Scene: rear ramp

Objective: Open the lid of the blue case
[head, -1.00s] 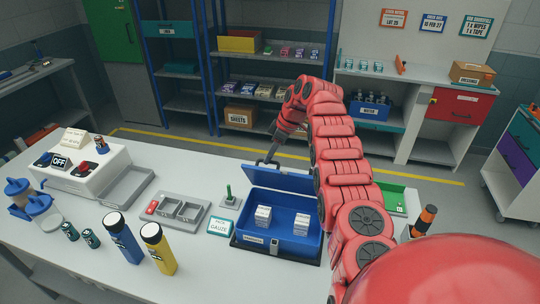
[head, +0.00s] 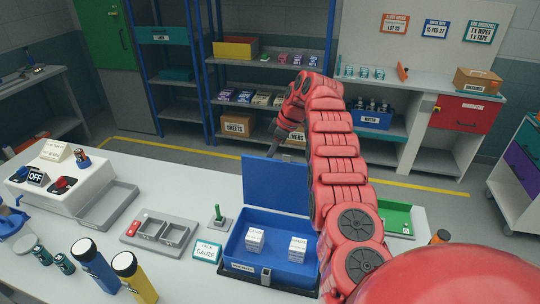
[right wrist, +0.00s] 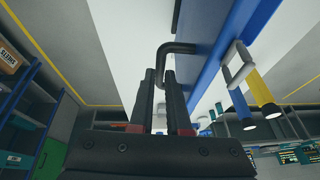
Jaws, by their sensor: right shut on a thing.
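The blue case (head: 232,252) stands on the white table with its lid (head: 276,184) raised to about upright at the back. Two small white boxes (head: 255,241) sit inside it. My right gripper (head: 274,147) is behind the lid in the head view, and the lid hides its fingertips. In the right wrist view my right gripper (right wrist: 167,88) is shut on a black bent handle (right wrist: 178,47), beside the blue lid (right wrist: 208,60). My left gripper is not in view.
Left of the case are a gauze sign (head: 207,252), a green peg on a stand (head: 217,216) and a grey tray (head: 160,233). A green tray (head: 397,219) lies to the right, behind my arm.

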